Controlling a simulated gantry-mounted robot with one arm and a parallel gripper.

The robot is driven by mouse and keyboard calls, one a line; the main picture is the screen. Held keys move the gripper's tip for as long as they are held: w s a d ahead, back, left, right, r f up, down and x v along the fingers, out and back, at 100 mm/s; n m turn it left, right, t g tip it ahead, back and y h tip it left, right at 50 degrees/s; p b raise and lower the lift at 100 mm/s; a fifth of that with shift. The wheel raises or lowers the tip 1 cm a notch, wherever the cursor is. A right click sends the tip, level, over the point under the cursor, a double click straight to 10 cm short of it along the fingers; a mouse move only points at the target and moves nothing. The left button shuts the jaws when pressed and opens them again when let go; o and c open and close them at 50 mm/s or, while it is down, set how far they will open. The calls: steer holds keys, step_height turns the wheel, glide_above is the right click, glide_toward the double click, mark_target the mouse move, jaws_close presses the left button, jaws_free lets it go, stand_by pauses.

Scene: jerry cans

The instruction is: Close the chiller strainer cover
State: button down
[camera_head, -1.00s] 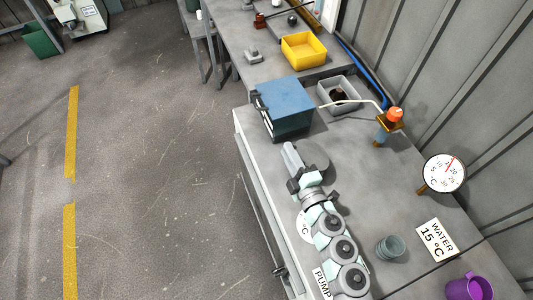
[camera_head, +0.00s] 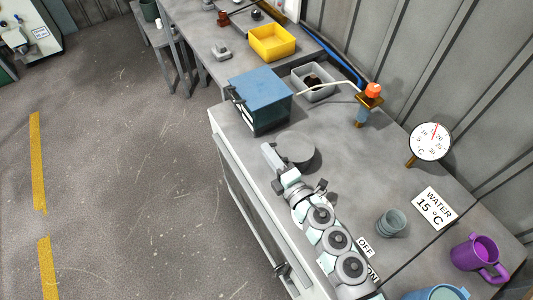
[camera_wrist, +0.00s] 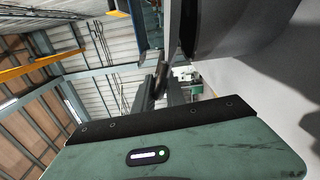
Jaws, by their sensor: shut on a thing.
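A round grey disc that I take for the strainer cover (camera_head: 299,148) shows on the bench in the head view, in front of the blue box. My gripper (camera_head: 276,168) is at its near left side, with the arm stretching back towards the lower right. In the wrist view a large round body with a dark rim, likely the cover (camera_wrist: 232,28), stands close at the upper right. My fingers (camera_wrist: 165,88) reach up to a thin dark part beside it and look closed on it. The exact contact is hard to see, and the arm hides part of the bench below.
The blue box (camera_head: 260,92) stands just behind the disc. A grey cup (camera_head: 391,223), a purple mug (camera_head: 478,254), a round dial (camera_head: 430,141) and a water sign (camera_head: 434,208) are to the right. A valve with an orange knob (camera_head: 373,90) stands near the wall.

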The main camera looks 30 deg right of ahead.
steer(key=shift+d, duration=0.1)
steer(key=c, duration=1.5)
jaws_free()
steer(key=shift+r, duration=0.1)
step_height(320, 180, up, 20)
steer(key=p, duration=1.4)
